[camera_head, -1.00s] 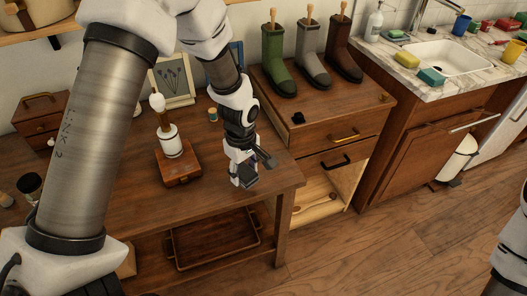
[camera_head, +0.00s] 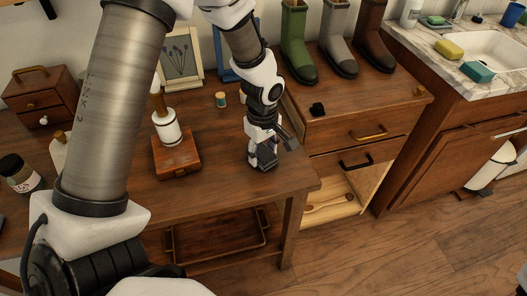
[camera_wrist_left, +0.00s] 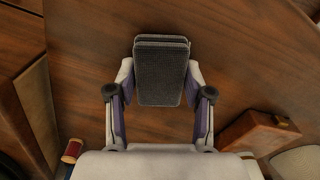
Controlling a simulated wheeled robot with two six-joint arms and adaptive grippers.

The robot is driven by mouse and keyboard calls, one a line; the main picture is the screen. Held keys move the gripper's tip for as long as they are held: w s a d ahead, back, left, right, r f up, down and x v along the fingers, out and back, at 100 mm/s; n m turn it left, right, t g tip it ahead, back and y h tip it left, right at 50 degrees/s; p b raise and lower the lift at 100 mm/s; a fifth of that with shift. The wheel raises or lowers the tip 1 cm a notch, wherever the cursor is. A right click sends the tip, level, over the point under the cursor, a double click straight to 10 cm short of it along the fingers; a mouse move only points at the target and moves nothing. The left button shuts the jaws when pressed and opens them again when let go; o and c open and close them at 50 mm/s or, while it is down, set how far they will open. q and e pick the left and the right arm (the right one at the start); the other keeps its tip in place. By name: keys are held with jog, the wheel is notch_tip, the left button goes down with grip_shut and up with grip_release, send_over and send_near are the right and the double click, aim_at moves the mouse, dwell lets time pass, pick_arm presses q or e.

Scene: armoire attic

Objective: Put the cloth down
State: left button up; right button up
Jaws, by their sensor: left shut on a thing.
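My left gripper (camera_head: 263,164) is low over the right end of the wooden table, near its right edge. In the left wrist view its two fingers close from both sides on a dark grey, textured, flat rectangular piece (camera_wrist_left: 161,72), which looks like the folded cloth. In the head view the cloth is small and dark at the fingertips and hard to make out. I cannot tell whether it touches the tabletop (camera_head: 225,193). My right gripper is not in view.
A white-topped device on a wooden block (camera_head: 177,158) stands left of the gripper. A small spool (camera_head: 220,99) and picture frame (camera_head: 181,60) are behind. A drawer cabinet (camera_head: 340,136) with boots (camera_head: 298,45) stands to the right. Bare tabletop surrounds the gripper.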

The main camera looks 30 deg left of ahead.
aim_at(263, 152)
pick_arm(q)
jog(key=o, duration=1.1)
jog(key=shift+f, duration=0.1)
jog(key=shift+o, duration=0.6)
jog(key=shift+w, duration=0.1)
jog(key=shift+r, duration=0.35)
notch_tip(263, 152, up, 12)
jog(key=p, duration=0.1)
jog(key=shift+f+p, duration=0.15)
jog(key=shift+p, duration=0.25)
